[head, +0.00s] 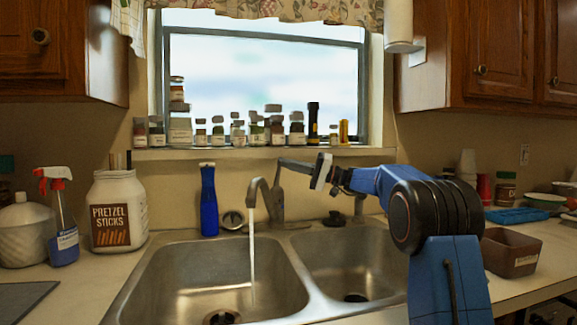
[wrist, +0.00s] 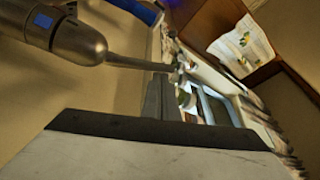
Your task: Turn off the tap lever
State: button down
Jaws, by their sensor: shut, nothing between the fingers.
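The metal tap (head: 270,205) stands behind the double sink, and water (head: 252,255) runs from its spout into the left basin. Its lever (head: 293,164) reaches from the top of the tap toward the right. In the wrist view the rounded tap body (wrist: 78,40) with a blue mark is at upper left, and the thin lever (wrist: 135,63) crosses toward my fingertips. My gripper (wrist: 160,85) is shut and empty, its fingertips close to the lever's far end. I cannot tell if they touch. In the head view its white body sits right of the lever.
A blue bottle (head: 209,200) stands left of the tap. A pretzel jar (head: 118,210) and a spray bottle (head: 62,222) are farther left. Several small jars line the window sill (head: 240,152). A brown box (head: 510,252) is at right. Both basins look clear.

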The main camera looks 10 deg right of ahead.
jog(key=shift+s, duration=0.1)
jog(key=shift+s+d+f, duration=0.1)
jog(key=shift+s+f, duration=0.2)
jog(key=shift+s, duration=0.2)
jog(key=shift+s+d+f, duration=0.1)
jog(key=shift+s+f, duration=0.15)
jog(key=shift+s, duration=0.2)
